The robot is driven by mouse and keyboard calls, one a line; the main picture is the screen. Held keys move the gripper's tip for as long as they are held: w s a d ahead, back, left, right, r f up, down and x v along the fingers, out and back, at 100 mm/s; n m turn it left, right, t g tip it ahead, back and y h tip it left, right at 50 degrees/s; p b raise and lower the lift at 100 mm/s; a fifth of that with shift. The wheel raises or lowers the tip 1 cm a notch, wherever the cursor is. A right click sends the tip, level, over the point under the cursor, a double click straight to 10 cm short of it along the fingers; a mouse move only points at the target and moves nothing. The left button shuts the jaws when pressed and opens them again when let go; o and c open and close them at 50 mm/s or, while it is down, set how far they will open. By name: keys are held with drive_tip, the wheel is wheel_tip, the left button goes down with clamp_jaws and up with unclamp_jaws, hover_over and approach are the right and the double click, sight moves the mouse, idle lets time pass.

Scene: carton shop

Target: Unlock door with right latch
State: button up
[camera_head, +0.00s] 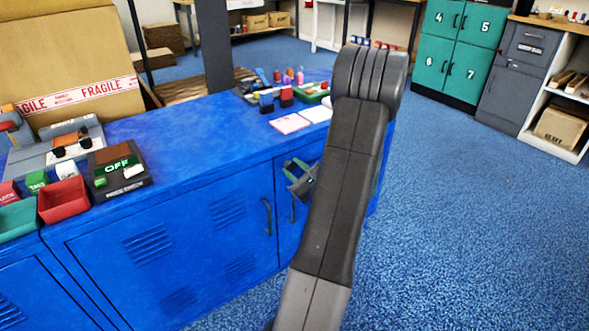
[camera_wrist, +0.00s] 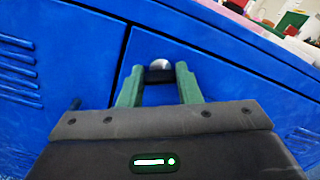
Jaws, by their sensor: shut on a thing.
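A blue metal cabinet has a left door (camera_head: 190,245) and a partly hidden right door (camera_head: 284,228), each with an upright dark handle. My gripper (camera_head: 297,174) is at the upper part of the right door. In the wrist view its green fingers (camera_wrist: 160,76) are shut on a small dark latch with a rounded, shiny end (camera_wrist: 160,65), just right of the door seam. The latch's exact turn is hard to tell. Both doors look closed.
A large carton (camera_head: 65,60) stands at the back left. Green lockers (camera_head: 462,45) stand far right. The blue floor (camera_head: 480,220) is clear at right.

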drive_tip(key=shift+r+m+p, duration=0.1)
drive_tip(key=shift+m+p, duration=0.6)
drive_tip(key=shift+m, duration=0.5)
drive_tip(key=shift+d+m+p, duration=0.1)
drive_tip(key=shift+m+p, duration=0.6)
drive_tip(key=shift+m, duration=0.7)
drive_tip(key=o, duration=1)
drive_tip(key=p+v, duration=0.1)
drive_tip(key=v, duration=1.2)
drive_tip(key=shift+s+d+p, duration=0.25)
drive_tip(key=shift+s+p, duration=0.05)
drive_tip(key=shift+p, duration=0.1)
drive_tip(key=shift+w, duration=0.1)
